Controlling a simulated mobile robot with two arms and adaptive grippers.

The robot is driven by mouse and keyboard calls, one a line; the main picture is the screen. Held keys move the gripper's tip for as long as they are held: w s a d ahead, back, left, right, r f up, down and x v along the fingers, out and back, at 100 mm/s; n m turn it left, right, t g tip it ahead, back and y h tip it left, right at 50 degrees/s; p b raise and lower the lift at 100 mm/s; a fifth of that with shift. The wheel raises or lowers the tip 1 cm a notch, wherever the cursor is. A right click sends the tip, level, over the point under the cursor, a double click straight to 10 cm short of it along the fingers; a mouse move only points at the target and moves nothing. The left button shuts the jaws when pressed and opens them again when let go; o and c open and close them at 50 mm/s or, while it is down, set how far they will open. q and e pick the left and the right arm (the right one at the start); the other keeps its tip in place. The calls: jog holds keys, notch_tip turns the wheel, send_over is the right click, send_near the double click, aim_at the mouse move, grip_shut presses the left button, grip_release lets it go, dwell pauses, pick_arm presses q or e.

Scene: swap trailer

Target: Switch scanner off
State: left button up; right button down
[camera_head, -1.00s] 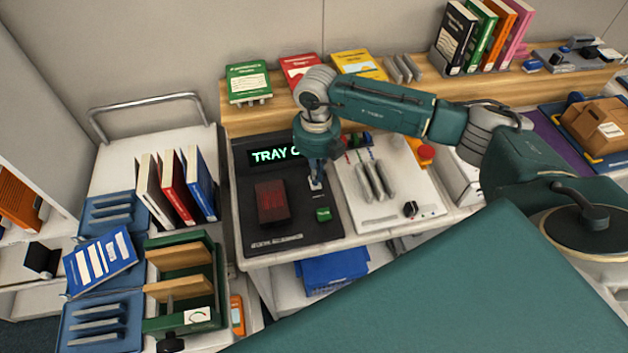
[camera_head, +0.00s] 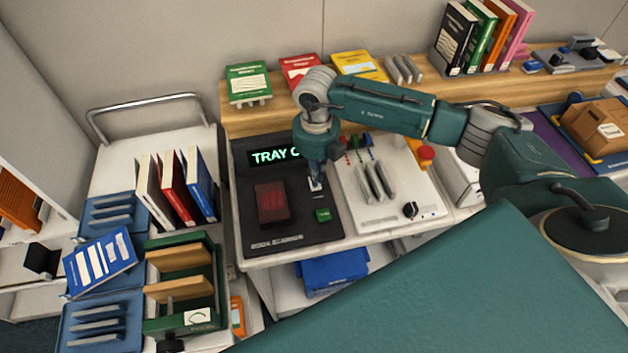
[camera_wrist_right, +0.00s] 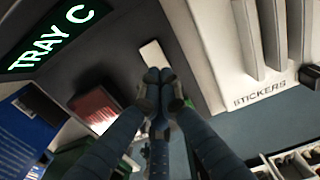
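The black book scanner (camera_head: 249,214) stands on the counter. Its display (camera_head: 273,156) is lit green with "TRAY C", partly hidden by my right arm. It has a dark red scan window (camera_head: 271,203) and a green button (camera_head: 323,214). A small white switch (camera_head: 317,195) is on its right side; it also shows in the right wrist view (camera_wrist_right: 154,53). My right gripper (camera_head: 316,183) points down over the switch. In the right wrist view its fingertips (camera_wrist_right: 155,78) are together, at the switch's near end; contact cannot be told. My left gripper is out of view.
A cart (camera_head: 116,165) with books and trays stands at left. Books line the wooden shelf (camera_head: 290,115) behind.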

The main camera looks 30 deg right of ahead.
jog(key=shift+f+b, duration=1)
jog(key=shift+f, duration=0.2)
dwell(0.6)
jog(key=shift+r, duration=0.15)
jog(key=shift+r+p, duration=2.25)
jog(key=shift+r, duration=1.15)
jog(key=shift+f, duration=0.1)
